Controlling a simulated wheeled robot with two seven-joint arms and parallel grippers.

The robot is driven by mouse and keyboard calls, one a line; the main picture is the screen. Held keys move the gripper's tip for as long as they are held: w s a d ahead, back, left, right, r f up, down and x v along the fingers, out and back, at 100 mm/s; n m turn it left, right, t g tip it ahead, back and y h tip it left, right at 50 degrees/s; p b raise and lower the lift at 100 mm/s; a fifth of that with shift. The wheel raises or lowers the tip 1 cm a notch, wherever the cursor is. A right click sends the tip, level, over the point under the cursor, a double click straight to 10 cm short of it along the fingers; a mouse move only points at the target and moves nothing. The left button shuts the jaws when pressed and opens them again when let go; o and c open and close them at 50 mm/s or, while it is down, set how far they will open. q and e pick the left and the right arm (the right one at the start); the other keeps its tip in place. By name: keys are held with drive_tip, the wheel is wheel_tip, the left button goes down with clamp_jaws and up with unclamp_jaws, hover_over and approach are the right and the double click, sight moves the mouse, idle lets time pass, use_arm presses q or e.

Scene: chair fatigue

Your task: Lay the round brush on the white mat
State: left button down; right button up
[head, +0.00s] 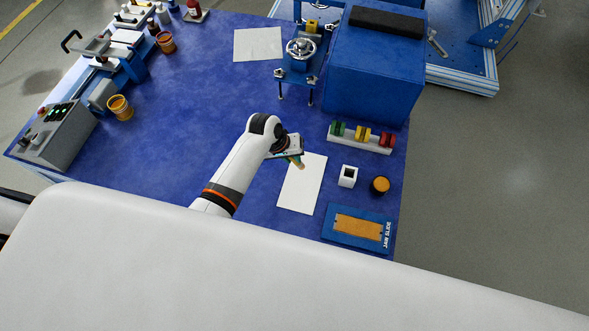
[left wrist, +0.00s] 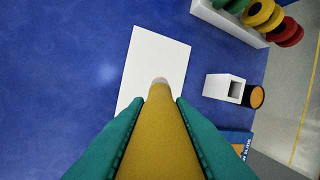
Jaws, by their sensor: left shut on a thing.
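The round brush (left wrist: 158,140) shows in the left wrist view as a thick yellow rod with a pale tip, pointing away from the wrist. My left gripper (left wrist: 155,125) has its green fingers shut on both sides of it. In the head view my left gripper (head: 297,160) is over the upper left part of the white mat (head: 304,195), and little of the brush shows there. The mat lies flat on the blue table and also shows beyond the brush tip in the left wrist view (left wrist: 150,55). My right gripper is not in view.
Right of the mat stand a white square holder (head: 348,176), a dark-and-orange round pot (head: 380,186) and a rack of coloured rings (head: 361,138). A blue tray (head: 331,237) lies at lower right. Another white sheet (head: 258,44) lies farther back. The table's middle left is clear.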

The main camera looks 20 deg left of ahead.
use_arm(q)
wheel_tip(320, 180, down, 5)
drive_tip(key=shift+f+b, duration=0.1)
drive_tip(key=shift+b, duration=0.45)
drive_tip(key=shift+f, duration=0.2)
drive_tip(key=c, duration=1.3)
unclamp_jaws()
drive_tip(key=shift+o, duration=0.2)
drive_tip(key=shift+r, duration=0.1)
